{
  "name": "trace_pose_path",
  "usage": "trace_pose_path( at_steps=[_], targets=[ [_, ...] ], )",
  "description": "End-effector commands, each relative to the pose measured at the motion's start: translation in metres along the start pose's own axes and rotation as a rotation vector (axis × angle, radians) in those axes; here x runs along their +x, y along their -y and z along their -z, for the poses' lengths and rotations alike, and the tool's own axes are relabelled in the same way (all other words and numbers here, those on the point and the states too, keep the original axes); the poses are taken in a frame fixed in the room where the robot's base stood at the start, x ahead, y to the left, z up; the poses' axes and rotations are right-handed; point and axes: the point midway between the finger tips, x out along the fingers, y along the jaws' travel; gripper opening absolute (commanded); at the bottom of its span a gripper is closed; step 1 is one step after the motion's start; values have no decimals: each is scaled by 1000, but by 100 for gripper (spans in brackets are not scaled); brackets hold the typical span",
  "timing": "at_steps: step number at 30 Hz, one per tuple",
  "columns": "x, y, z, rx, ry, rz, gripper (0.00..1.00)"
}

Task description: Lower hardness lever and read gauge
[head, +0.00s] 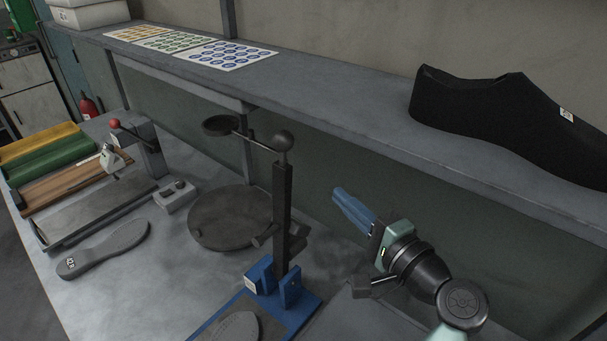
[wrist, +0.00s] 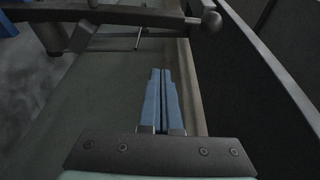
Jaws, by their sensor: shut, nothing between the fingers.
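My gripper (head: 341,196) has blue fingers that are shut with nothing between them. It is right of a dark upright bar (head: 282,215) with a ball knob (head: 282,141), apart from it. In the wrist view, the closed fingertips (wrist: 160,74) point along a grey-green surface, and a dark bar with a ball end (wrist: 211,21) crosses above them. A bench device at the left has a red-knobbed lever (head: 115,124), raised, and a small pale part (head: 111,159) below it. I cannot tell which is the hardness lever. No gauge reading is legible.
A blue base (head: 290,287) carries the bar and a dark sole (head: 238,328). A round dark plate (head: 231,218) and a grey sole (head: 104,249) lie on the bench. A shelf (head: 350,104) with a black shoe form (head: 490,112) runs behind my gripper.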

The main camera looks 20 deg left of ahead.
Motion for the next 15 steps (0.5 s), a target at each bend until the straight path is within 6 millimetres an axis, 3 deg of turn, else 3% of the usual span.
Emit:
trace_pose_path(
  at_steps=[8, 15],
  targets=[
    [12, 2, -1, -2, 3, -1, 0],
    [58, 4, -1, -2, 3, -1, 0]
  ],
)
